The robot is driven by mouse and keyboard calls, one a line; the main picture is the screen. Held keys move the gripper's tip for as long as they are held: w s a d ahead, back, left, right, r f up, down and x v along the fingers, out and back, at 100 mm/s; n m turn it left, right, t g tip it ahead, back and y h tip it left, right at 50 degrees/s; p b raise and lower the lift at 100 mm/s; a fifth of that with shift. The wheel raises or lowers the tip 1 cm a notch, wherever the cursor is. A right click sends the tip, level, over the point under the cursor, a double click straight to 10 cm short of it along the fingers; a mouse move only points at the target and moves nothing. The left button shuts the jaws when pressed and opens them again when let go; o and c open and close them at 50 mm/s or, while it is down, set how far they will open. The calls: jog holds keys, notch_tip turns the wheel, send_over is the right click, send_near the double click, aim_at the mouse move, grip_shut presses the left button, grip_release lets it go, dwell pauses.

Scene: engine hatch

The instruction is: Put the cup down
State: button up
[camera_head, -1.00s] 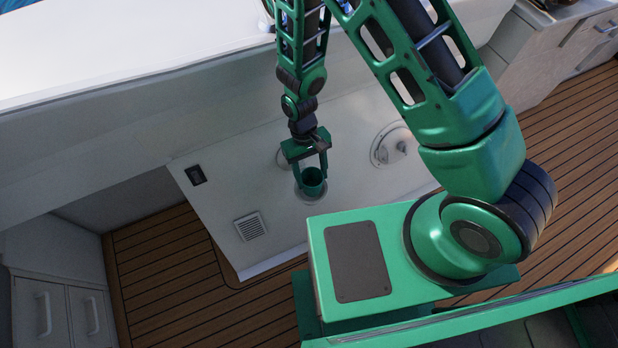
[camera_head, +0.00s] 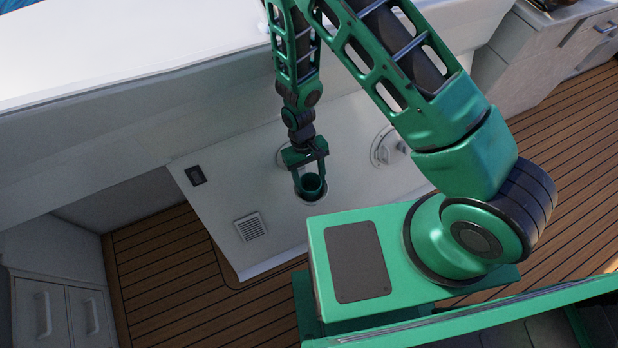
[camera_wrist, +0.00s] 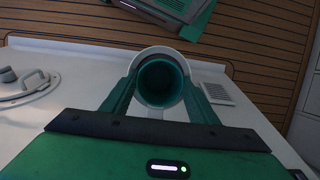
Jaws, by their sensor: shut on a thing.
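The cup (camera_head: 311,184) is dark green and round, with its open mouth facing up. My gripper (camera_head: 309,183) is shut on it, one finger on each side, above the white hatch panel (camera_head: 222,196). In the wrist view the cup (camera_wrist: 161,82) sits between the two green fingers of my gripper (camera_wrist: 160,90), and its inside looks empty. A pale ring (camera_wrist: 160,52) shows around and beyond the cup on the panel. I cannot tell whether the cup's base touches the panel or the ring.
A round latch fitting (camera_head: 388,147) is on the panel to the right of the cup; it also shows in the wrist view (camera_wrist: 30,87). A square vent (camera_head: 250,226) lies to the left. The plank floor (camera_head: 165,262) is below the panel's edge.

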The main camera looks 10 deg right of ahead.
jog(key=shift+f, duration=0.4)
jog(key=o, duration=1.5)
jog(key=shift+r, duration=0.55)
jog(key=v, duration=1.2)
jog(key=shift+r, duration=0.1)
jog(key=shift+w, duration=0.1)
